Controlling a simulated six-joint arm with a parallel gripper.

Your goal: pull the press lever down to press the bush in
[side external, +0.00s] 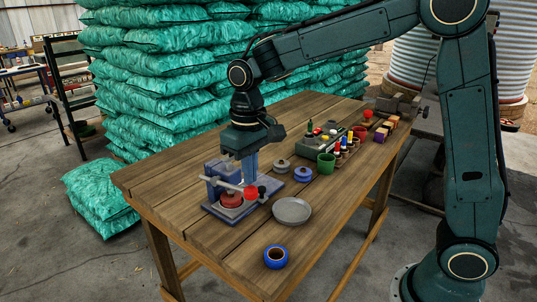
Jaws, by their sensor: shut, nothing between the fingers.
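The press (212,190) is a blue-grey frame on a flat plate near the table's left end. Its pale lever (229,185) slopes slightly down to the right and ends in a red knob (251,193). A dark red round piece (231,200) sits under the lever; I cannot tell whether it is the bush or part of the press. My gripper (250,181) points down at the press, its fingers shut and empty. The fingertips are close above or behind the red knob; I cannot tell whether they touch it.
A grey dish (291,211) and a blue ring (276,257) lie at the front of the wooden table (180,190). Round lidded pieces, a green cup (325,163), small bottles and blocks stand to the right. Teal sacks (160,70) are stacked behind. The table's front left is clear.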

